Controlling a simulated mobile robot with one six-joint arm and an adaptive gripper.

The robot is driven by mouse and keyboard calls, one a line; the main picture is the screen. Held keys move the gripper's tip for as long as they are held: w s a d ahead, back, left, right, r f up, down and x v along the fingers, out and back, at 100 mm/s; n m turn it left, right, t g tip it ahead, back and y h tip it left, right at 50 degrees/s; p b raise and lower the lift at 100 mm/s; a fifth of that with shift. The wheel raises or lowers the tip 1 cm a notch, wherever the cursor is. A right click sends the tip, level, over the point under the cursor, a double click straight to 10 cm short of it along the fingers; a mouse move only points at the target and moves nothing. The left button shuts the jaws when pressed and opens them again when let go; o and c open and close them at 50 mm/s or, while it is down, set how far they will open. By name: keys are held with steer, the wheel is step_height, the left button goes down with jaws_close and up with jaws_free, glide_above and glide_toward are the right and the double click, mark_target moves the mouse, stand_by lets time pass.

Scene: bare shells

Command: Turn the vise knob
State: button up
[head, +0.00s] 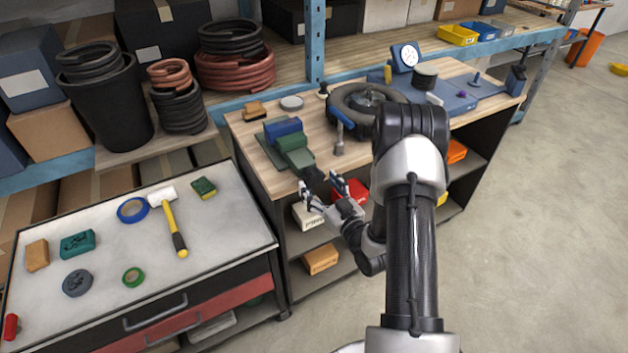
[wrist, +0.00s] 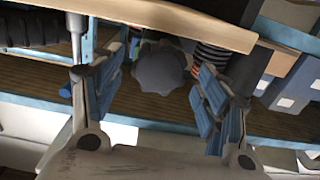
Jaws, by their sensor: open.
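The vise (head: 291,148), with green and blue body parts, sits at the front left corner of the wooden workbench. Its dark knob (head: 313,174) points out past the bench's front edge. In the wrist view the knob (wrist: 161,67) is a dark grey, lobed disc seen face-on. My gripper (head: 321,188) is open just in front of the knob. In the wrist view the two blue-padded fingers (wrist: 156,82) stand on either side of the knob with gaps on both sides. I cannot tell whether the fingertips reach past its face.
The bench top (head: 260,182) lies just beyond my gripper, and its edge crosses the top of the wrist view. Below are shelves with a red box (head: 351,191) and a white box (head: 306,215). A tool cabinet (head: 110,285) stands left. Open floor (head: 530,250) lies right.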

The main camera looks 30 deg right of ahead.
mark_target(316, 182)
steer(key=shift+w, duration=1.75)
steer(key=shift+c, duration=0.5)
steer(key=c, duration=0.9)
